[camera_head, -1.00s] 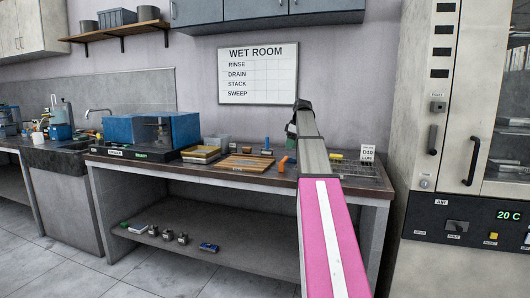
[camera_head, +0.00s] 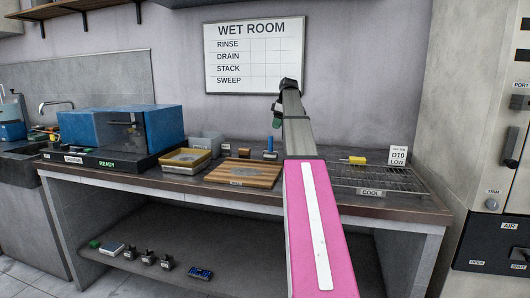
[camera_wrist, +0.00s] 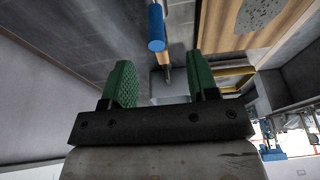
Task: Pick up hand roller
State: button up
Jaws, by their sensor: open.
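I cannot tell for sure which object is the hand roller. A blue cylinder (camera_head: 269,154) stands at the back of the bench, just left of my arm. A blue cylinder also shows at the top of the wrist view (camera_wrist: 156,28), ahead of the fingers. A yellow piece with a dark end (camera_head: 353,160) lies on the wire rack. My gripper (camera_head: 277,112) is raised over the back of the bench near the wall. In the wrist view its green fingers (camera_wrist: 163,86) are wide apart with nothing between them. My arm hides part of the bench.
A wooden board (camera_head: 245,173), a yellow-rimmed tray (camera_head: 187,161) and a grey tub (camera_head: 205,144) stand left of my arm. A blue machine (camera_head: 110,130) is farther left. The wall is close behind.

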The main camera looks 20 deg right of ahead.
send_near(270, 151)
jog(key=shift+w+a+f, duration=0.1)
jog(key=shift+w+f, duration=0.45)
jog(key=shift+w, duration=0.3)
jog(key=shift+a+x, duration=0.1)
jog(key=shift+x, duration=1.2)
jog(key=shift+a+x, duration=0.15)
jog(key=shift+x, duration=1.15)
jog(key=shift+w+r, duration=0.15)
grip_shut()
